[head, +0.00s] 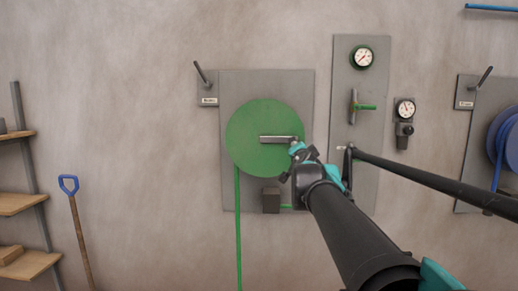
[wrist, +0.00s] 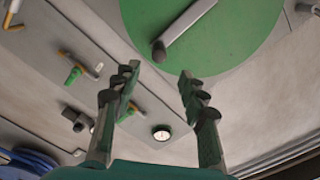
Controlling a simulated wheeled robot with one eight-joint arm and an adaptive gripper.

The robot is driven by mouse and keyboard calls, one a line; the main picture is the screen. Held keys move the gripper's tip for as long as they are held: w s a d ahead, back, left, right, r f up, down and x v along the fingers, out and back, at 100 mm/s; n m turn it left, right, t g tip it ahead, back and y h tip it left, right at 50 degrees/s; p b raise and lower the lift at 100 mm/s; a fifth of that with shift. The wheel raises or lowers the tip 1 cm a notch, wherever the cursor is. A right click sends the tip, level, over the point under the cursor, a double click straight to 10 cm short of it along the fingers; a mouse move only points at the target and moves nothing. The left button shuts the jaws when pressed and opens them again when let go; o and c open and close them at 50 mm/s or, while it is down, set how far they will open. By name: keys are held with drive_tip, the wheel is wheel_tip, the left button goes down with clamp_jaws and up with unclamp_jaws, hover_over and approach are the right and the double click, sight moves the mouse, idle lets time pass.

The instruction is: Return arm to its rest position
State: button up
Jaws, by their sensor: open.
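My arm (head: 355,230) reaches up from the lower right in the head view. Its end is in front of the right edge of a green disc (head: 258,120) on a grey wall panel, near the right end of the grey crank bar (head: 278,139). In the wrist view my gripper (wrist: 158,78) is open, with its two fingers apart and nothing between them. The green disc (wrist: 225,35) and the dark knob of its crank (wrist: 158,50) show beyond the fingertips; I cannot tell how far off. In the head view the fingers are small and partly hidden by the wrist.
To the right stands a panel with a gauge (head: 363,57) and a green-handled valve (head: 355,106); a smaller gauge (head: 405,109) is beside it. A blue reel (head: 507,140) is at far right. Wooden shelves (head: 20,203) and a blue-handled shovel (head: 76,220) are at left. Bare wall lies between.

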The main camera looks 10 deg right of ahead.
drive_tip(key=s+d+f+n+g+h, duration=0.1)
drive_tip(key=s+f+n+g, duration=0.35)
drive_tip(key=f+n, duration=1)
drive_tip(key=s+d+f+n+g+h, duration=0.15)
drive_tip(key=s+f+n+g, duration=0.3)
drive_tip(key=f+n, duration=0.95)
drive_tip(key=s+a+f+m+g+y, duration=0.2)
drive_tip(key=s+a+f+m+y, duration=0.2)
drive_tip(key=a+f+m, duration=0.3)
drive_tip(key=s+a+f+m+g+y, duration=0.2)
drive_tip(key=s+a+f+m+y, duration=0.2)
drive_tip(key=s+a+f+m, duration=0.3)
drive_tip(key=a+f, duration=0.1)
drive_tip(key=a, duration=0.3)
drive_tip(key=shift+f, duration=0.35)
